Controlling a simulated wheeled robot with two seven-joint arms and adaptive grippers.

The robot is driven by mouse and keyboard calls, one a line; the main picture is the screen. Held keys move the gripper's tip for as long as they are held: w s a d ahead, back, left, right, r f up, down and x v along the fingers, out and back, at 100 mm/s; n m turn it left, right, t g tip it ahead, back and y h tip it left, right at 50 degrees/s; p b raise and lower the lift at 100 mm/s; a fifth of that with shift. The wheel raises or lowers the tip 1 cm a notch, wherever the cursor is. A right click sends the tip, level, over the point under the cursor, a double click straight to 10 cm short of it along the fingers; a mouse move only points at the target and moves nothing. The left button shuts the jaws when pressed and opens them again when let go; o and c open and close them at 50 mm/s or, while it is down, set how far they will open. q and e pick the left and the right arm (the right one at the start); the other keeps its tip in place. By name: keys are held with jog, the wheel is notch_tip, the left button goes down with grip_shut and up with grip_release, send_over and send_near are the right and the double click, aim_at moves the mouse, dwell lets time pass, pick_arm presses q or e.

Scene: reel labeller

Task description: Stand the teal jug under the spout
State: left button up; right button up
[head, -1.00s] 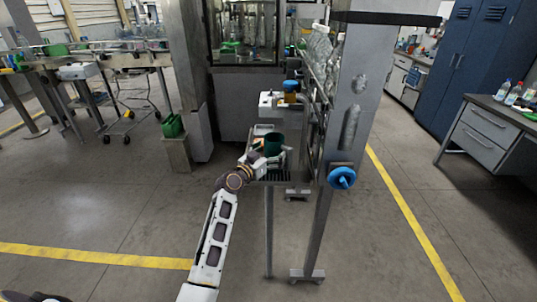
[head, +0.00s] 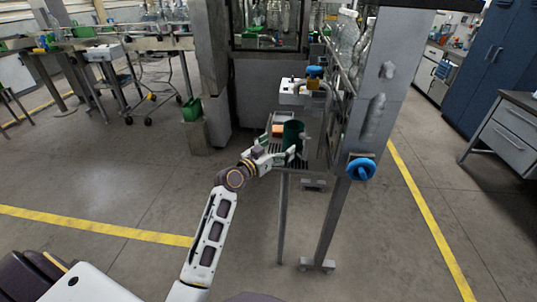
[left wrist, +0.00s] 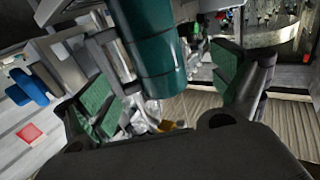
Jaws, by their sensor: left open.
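The teal jug (head: 293,136) stands upright on a small slatted shelf (head: 270,160) beside the machine's post. It also shows large in the left wrist view (left wrist: 150,45), tilted by the camera angle. My left gripper (head: 277,154) is at the near side of the jug. Its green-padded fingers (left wrist: 165,90) are spread apart, with the jug between or just beyond them; clear gaps show on both sides. A white dispenser box with a blue knob (head: 314,72) sits above and behind the jug. The spout itself is too small to make out, so I cannot tell whether the jug is directly below it. My right gripper is out of view.
A grey post with a blue handwheel (head: 361,168) stands close on the right. A green container (head: 192,110) sits on a stand at the left.

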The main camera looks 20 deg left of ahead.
pick_arm(q)
jog(key=shift+v, duration=2.55)
